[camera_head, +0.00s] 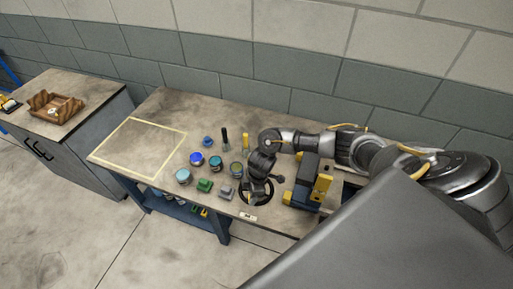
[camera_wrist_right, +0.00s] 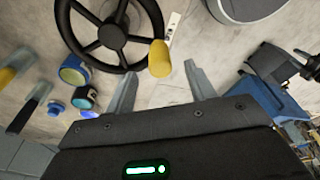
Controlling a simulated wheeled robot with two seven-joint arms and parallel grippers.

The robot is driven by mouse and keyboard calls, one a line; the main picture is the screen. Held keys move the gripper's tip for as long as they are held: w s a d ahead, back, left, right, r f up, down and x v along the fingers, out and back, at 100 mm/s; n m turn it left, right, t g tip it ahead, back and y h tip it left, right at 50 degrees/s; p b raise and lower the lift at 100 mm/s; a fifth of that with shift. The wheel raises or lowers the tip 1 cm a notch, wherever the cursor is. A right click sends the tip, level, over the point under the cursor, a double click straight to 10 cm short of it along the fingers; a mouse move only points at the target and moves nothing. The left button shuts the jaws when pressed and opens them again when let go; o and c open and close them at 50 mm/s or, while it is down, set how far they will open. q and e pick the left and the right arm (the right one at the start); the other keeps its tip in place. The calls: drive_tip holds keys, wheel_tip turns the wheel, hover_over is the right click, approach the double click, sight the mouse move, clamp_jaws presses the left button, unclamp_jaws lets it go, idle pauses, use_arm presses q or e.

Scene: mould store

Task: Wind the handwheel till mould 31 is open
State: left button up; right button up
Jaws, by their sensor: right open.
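The black handwheel (camera_head: 268,197) lies at the front of the bench, partly covered by my right gripper (camera_head: 259,178) above it. In the right wrist view the handwheel (camera_wrist_right: 111,34) shows its spokes and a yellow knob (camera_wrist_right: 159,57) on its rim. The two fingers of my right gripper (camera_wrist_right: 160,73) are apart, with the knob seen between and just past their tips; I cannot tell whether they touch it. A blue and yellow machine (camera_head: 300,193), perhaps the mould, stands right of the wheel; I cannot read a number on it. My left gripper is not in view.
A small white label (camera_head: 248,216) lies at the bench's front edge. A taped rectangle (camera_head: 112,158) on the left of the bench is empty. A wooden tray (camera_head: 54,119) sits on a side cabinet.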

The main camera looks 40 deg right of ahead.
drive_tip(key=shift+w+a+v, duration=0.1)
drive_tip(key=shift+a+v, duration=0.05)
drive_tip(key=shift+v, duration=0.7)
drive_tip(key=shift+w+a+v, duration=0.1)
drive_tip(key=shift+a+v, duration=0.1)
drive_tip(key=shift+v, duration=0.7)
drive_tip(key=shift+a+v, duration=0.15)
drive_tip(key=shift+v, duration=0.7)
drive_tip(key=shift+r, duration=0.1)
